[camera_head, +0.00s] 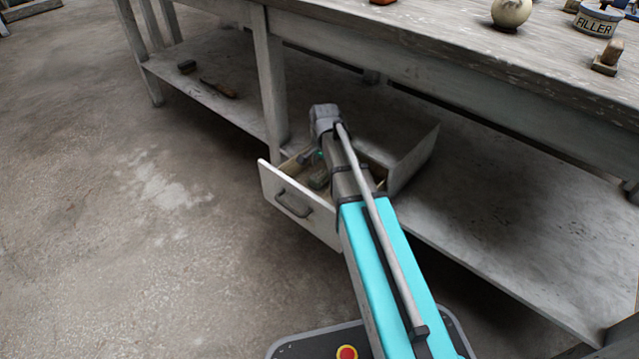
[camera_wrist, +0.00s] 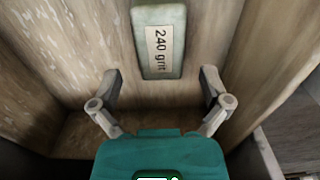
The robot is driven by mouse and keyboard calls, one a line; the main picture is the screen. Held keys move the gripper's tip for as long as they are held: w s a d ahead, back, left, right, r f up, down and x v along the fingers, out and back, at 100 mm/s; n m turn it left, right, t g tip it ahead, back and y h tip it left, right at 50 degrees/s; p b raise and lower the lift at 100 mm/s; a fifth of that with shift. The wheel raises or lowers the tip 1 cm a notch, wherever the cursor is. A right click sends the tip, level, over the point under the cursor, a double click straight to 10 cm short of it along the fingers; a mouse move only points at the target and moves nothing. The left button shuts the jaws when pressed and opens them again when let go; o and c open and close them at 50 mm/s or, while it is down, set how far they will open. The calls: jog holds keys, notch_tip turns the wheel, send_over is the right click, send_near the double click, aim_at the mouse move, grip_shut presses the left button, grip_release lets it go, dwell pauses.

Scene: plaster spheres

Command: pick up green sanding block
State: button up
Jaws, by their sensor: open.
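The sanding block (camera_wrist: 158,62) is a pale grey-green block with a "240 grit" label. It lies on the wooden floor of an open drawer, at the top middle of the wrist view. In the head view my gripper is mostly hidden behind my arm.
The white-fronted drawer (camera_head: 274,187) stands open under the workbench (camera_head: 450,62), its walls close around my gripper. The lower shelf (camera_head: 470,235) is beside it. A plaster ball (camera_head: 511,12) and a filler tin (camera_head: 597,22) stand on the bench top. The floor at left is clear.

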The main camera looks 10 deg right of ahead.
jog(key=shift+f+b, duration=0.7)
jog(key=shift+f, duration=0.25)
jog(key=c, duration=1.2)
